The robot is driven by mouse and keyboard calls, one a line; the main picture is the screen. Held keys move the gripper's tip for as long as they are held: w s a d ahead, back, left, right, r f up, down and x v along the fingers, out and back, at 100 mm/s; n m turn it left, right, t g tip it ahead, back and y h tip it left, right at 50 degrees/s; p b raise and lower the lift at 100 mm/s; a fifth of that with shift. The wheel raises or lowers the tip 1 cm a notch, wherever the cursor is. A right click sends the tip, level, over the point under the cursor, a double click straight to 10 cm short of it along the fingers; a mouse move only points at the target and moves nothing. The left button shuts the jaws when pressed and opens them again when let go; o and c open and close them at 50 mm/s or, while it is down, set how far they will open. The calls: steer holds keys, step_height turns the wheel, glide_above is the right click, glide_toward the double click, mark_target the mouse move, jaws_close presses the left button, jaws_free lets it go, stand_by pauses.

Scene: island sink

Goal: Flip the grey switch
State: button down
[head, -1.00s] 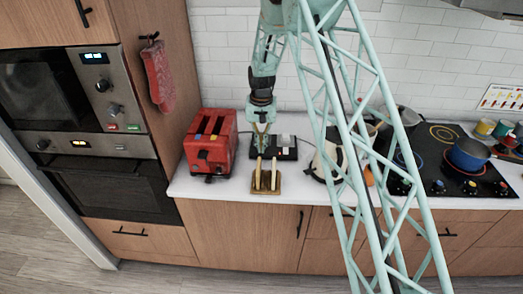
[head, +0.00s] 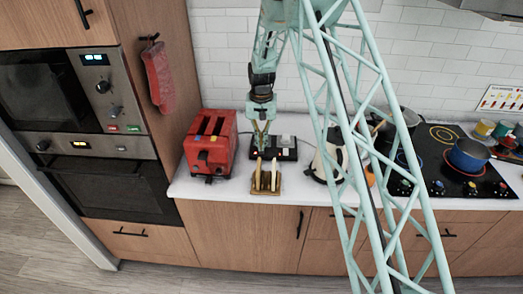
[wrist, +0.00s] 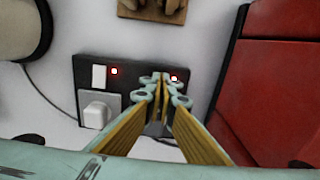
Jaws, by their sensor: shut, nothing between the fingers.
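A black socket panel (wrist: 87,67) lies on the white counter, and it also shows in the head view (head: 287,154). In the wrist view it has a white switch (wrist: 99,76), a white plug (wrist: 97,113) and two lit red lights. My gripper (wrist: 160,82) is shut and empty, its fingertips over the panel's right half in the wrist view. In the head view my gripper (head: 262,146) points down at the panel's left end. No grey switch shows clearly; the fingers cover that part of the panel. I cannot tell whether they touch it.
A red toaster (head: 211,150) stands close to the left of my gripper in the head view. A wooden rack (head: 266,190) with toast stands in front of the panel. A kettle (head: 328,160) is to its right, partly behind my arm. A cable runs from the panel.

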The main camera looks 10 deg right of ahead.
mark_target(261, 153)
steer(key=shift+r+p, duration=0.6)
steer(key=shift+r, duration=1.8)
steer(key=shift+r, duration=0.1)
steer(key=s+r+n+t+b, duration=0.2)
steer(key=s+r+b, duration=0.5)
steer(key=s+r, duration=1.9)
steer(key=s+n+t+b, duration=0.1)
steer(key=s+b, duration=0.6)
steer(key=s, duration=2.7)
steer(key=shift+t, duration=0.5)
